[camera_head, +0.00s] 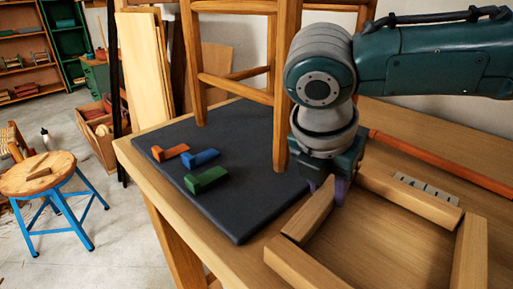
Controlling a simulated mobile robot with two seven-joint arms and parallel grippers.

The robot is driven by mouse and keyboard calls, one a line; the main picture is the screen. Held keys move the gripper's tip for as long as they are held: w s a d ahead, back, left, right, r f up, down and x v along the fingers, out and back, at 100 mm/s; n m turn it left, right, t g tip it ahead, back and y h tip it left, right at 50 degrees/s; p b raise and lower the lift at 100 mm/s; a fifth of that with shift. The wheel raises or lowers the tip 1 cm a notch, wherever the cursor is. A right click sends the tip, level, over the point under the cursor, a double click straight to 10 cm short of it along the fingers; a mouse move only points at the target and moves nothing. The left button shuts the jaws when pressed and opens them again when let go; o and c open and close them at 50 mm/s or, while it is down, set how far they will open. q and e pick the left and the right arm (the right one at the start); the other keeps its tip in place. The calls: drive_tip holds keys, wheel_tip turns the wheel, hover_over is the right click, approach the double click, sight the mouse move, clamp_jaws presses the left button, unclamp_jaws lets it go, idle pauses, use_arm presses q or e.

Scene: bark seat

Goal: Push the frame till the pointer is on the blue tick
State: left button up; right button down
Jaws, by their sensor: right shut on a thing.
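The wooden frame (411,203) lies on the bench top at the right, made of pale bars around an open middle. Its near bar runs out of the bottom of the picture. My right gripper (331,190) reaches down at the frame's back left corner and is shut on the frame there; the arm partly hides the grip. A pale scale strip (427,188) with small marks lies just behind the frame's back bar. The marks are too small to tell the blue tick, and I cannot make out the pointer. My left gripper is not in view.
A dark mat (238,212) left of the frame carries orange (170,153), blue (201,159) and green (206,180) blocks. The legs of a wooden stool (281,95) stand close behind my gripper. An orange-red bar (440,163) runs along the bench behind the scale.

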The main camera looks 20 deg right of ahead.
drive_tip(key=shift+r, duration=0.1)
drive_tip(key=shift+s+r+p, duration=0.1)
drive_tip(key=shift+p, duration=0.4)
drive_tip(key=shift+s+d+m+p, duration=0.2)
drive_tip(key=shift+s+m+p, duration=0.25)
drive_tip(key=shift+p, duration=0.5)
drive_tip(key=shift+g, duration=0.3)
drive_tip(key=c, duration=0.8)
unclamp_jaws()
drive_tip(key=shift+f, duration=0.2)
drive_tip(key=shift+r, duration=0.1)
drive_tip(key=p+v, duration=0.1)
drive_tip(key=v, duration=0.7)
drive_tip(key=shift+a+r+p, duration=0.15)
drive_tip(key=shift+r+p, duration=0.1)
drive_tip(key=shift+p, duration=0.15)
drive_tip(key=shift+s+a+r, duration=0.15)
drive_tip(key=shift+a+r, duration=0.1)
drive_tip(key=shift+r, duration=0.35)
